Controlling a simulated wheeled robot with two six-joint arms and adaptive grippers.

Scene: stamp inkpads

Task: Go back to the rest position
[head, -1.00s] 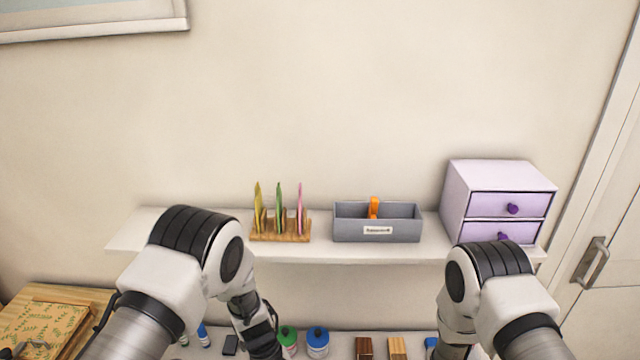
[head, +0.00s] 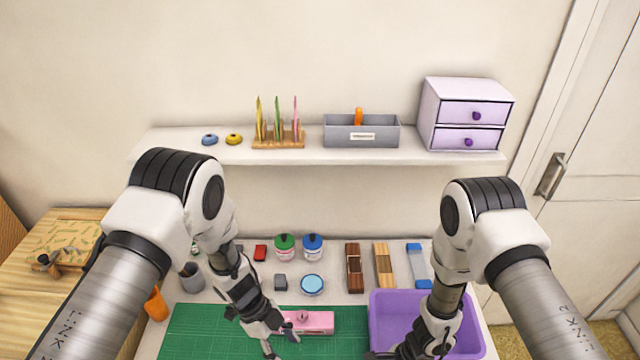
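My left gripper (head: 280,345) hangs over the green cutting mat (head: 195,330), beside a pink box-like item (head: 318,322) with a small knob on top. Its fingers look spread apart, with nothing seen between them. My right gripper (head: 395,355) is low over the left part of the purple bin (head: 380,305). Its tips are cut by the bottom edge of the picture, so its opening is unclear.
A wall shelf (head: 300,155) holds a grey box (head: 360,132), a card rack (head: 278,140) and a lilac drawer unit (head: 466,115). Behind the mat stand green (head: 285,248) and blue jars (head: 312,248), a round light-blue pad (head: 312,285) and wooden boxes (head: 383,265).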

